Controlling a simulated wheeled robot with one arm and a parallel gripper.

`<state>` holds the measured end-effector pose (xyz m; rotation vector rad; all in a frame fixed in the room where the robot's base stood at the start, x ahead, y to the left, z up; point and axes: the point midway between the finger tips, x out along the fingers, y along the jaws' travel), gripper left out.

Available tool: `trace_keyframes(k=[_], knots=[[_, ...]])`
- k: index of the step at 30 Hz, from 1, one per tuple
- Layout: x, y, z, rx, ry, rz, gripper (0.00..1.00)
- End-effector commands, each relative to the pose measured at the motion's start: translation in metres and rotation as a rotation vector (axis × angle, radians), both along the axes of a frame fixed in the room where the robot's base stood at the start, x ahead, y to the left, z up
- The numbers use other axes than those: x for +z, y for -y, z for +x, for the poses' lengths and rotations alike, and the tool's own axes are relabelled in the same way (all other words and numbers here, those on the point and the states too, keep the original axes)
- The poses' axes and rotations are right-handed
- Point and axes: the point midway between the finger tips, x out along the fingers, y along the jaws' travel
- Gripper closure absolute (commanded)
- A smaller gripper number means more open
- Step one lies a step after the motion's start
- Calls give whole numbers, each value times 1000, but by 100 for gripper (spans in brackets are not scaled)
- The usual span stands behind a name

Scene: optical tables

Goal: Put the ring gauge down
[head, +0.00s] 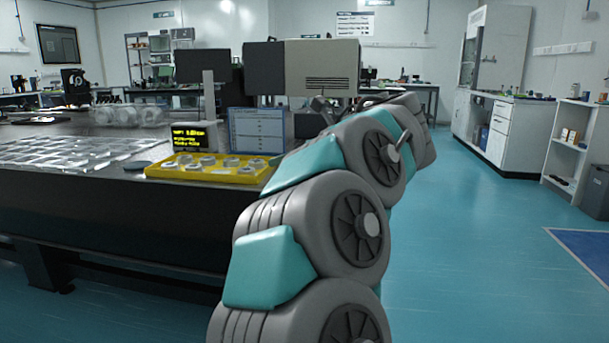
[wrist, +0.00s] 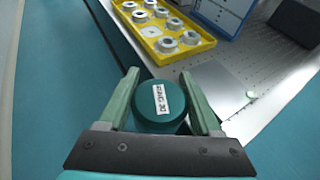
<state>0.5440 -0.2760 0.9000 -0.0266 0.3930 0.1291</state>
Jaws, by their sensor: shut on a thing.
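The ring gauge is a dark teal round piece (wrist: 163,97) with a white printed label on its top, seen in the wrist view. My gripper (wrist: 160,75) is shut on it, one finger on each side. The held piece appears in front of the table edge, with blue floor showing to its left; its height cannot be told. In the head view my arm reaches towards the table's right end, and the gripper and held piece are hidden behind it.
A yellow tray (head: 205,179) with several metal rings sits near the table's edge, also in the wrist view (wrist: 188,55); one square spot in it looks empty. Bare metal tabletop (wrist: 225,88) lies right of it.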

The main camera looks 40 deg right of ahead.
Motion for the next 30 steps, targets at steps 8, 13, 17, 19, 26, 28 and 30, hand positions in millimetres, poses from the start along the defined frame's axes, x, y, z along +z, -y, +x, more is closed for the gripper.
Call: trace_keyframes(k=[8, 13, 17, 19, 26, 28, 30], knots=[[3, 24, 11, -13, 1, 3, 100], [-1, 42, 34, -11, -1, 5, 100], [-1, 56, 51, -12, 1, 1, 100], [-4, 63, 60, -13, 0, 5, 100], [-5, 86, 87, -12, 2, 2, 100], [-6, 91, 96, -12, 3, 1, 100], [-8, 98, 102, -12, 1, 4, 100]])
